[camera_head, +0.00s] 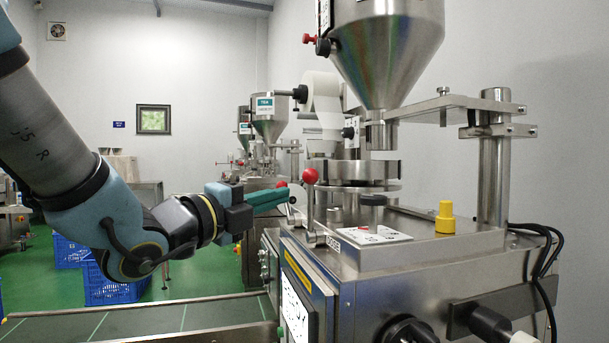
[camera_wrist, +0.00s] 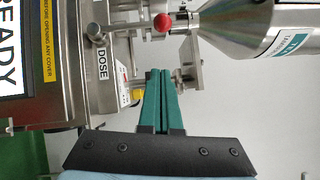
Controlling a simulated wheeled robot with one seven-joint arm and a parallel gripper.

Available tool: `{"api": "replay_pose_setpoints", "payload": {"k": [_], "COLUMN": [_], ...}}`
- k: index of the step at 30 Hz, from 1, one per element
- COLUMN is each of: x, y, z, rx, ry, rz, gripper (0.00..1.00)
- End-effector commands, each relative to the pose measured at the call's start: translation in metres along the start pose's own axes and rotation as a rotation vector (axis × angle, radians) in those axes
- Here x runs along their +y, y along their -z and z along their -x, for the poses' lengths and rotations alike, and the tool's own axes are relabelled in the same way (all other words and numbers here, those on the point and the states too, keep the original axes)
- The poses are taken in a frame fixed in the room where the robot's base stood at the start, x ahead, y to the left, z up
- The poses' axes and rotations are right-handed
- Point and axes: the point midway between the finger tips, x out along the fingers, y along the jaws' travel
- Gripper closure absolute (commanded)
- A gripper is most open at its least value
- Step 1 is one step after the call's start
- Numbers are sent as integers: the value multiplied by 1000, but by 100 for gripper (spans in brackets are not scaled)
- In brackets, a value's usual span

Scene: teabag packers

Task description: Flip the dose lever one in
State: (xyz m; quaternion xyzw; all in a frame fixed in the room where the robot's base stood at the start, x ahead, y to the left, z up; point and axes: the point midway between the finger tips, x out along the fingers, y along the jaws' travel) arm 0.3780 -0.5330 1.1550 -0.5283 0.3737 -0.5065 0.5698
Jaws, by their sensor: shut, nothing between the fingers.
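The dose lever has a red ball knob (camera_head: 310,176) on a thin metal rod that stands roughly upright at the left front edge of the packing machine (camera_head: 430,252). A DOSE label (camera_head: 333,243) is near its base. In the wrist view, which is turned sideways, the red knob (camera_wrist: 162,22) and the DOSE label (camera_wrist: 102,62) also show. My gripper (camera_head: 289,195) has green fingers shut together, pointing at the lever from the left, slightly below knob height. In the wrist view the closed fingertips (camera_wrist: 160,72) look apart from the knob.
A yellow knob (camera_head: 445,217) and a white card (camera_head: 371,236) are on the machine top. A large hopper (camera_head: 388,50) hangs above. A conveyor (camera_head: 150,318) runs low at left. Another red knob (camera_head: 281,184) shows behind my fingertips. Blue crates (camera_head: 112,286) stand on the floor.

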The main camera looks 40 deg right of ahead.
Motion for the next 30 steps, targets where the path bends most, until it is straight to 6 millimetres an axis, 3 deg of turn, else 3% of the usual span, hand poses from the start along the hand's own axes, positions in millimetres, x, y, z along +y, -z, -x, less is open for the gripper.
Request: {"api": "replay_pose_setpoints", "payload": {"k": [14, 21, 30], "x": [-6, -2, -2], "y": [-1, 0, -26], "z": [-35, -86, -109], "rx": [-1, 1, -2], "ry": [-5, -2, -1], "rz": [3, 2, 0], "gripper": [100, 100, 100]}}
